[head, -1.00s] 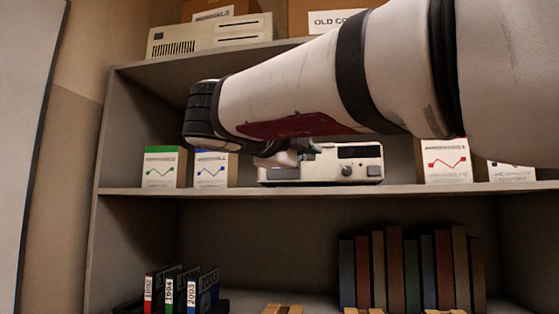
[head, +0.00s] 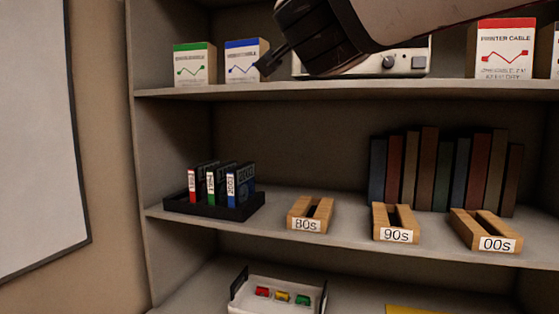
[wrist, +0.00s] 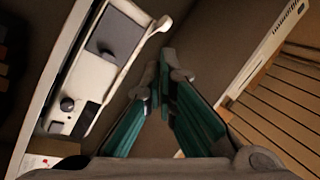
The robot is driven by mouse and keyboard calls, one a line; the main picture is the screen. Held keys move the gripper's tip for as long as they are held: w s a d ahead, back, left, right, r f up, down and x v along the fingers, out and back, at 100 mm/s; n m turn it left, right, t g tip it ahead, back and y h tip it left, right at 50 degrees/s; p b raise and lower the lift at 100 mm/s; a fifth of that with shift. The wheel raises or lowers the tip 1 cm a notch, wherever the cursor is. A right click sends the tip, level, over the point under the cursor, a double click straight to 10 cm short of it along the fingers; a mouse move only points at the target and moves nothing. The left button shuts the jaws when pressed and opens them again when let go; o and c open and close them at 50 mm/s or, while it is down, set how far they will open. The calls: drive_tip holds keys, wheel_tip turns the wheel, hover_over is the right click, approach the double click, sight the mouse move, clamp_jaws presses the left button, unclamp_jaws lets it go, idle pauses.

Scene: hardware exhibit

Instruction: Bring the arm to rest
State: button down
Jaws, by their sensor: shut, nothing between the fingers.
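My gripper (wrist: 163,85) shows in the wrist view with its green-sided fingers brought together at the tips and nothing between them. In the head view my arm crosses the top of the picture, its dark wrist in front of the upper shelf. The gripper is mostly hidden there; a dark part sticks out beside the blue-topped box. A white device with a knob (head: 408,62) stands on that shelf, partly hidden behind my arm. It also shows tilted at the left of the wrist view (wrist: 122,32), apart from the fingers.
Green (head: 194,64), blue (head: 240,62) and red printer cable (head: 504,50) boxes flank the device. Below are a black tray (head: 215,212) of labelled cases, wooden holders marked 80s (head: 311,215), 90s (head: 396,223) and 00s (head: 486,232), and books. A white tray (head: 275,300) sits lowest.

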drive_tip(key=s+d+f+n+g+y, duration=0.1)
drive_tip(key=s+d+f+n+g, duration=0.15)
drive_tip(key=f, duration=0.55)
drive_tip(key=s+d+f+n+g+y, duration=0.1)
drive_tip(key=s+f+n+g, duration=0.25)
drive_tip(key=f, duration=0.45)
drive_tip(key=s+d+f+n+g+y, duration=0.1)
drive_tip(key=s+f+n+g, duration=0.2)
drive_tip(key=f, duration=0.5)
drive_tip(key=s+d+f+g+h, duration=0.1)
drive_tip(key=s+d+f+g, duration=0.2)
drive_tip(key=s+d+f, duration=0.2)
drive_tip(key=s+d+f+n+g+h, duration=0.1)
drive_tip(key=s+d+f+g, duration=0.3)
drive_tip(key=s+f, duration=0.5)
wheel_tip(320, 180, down, 4)
drive_tip(key=shift+s+d+r+h, duration=0.25)
drive_tip(key=shift+s+d+h, duration=0.2)
drive_tip(key=shift+d, duration=0.35)
drive_tip(key=shift+w, duration=0.1)
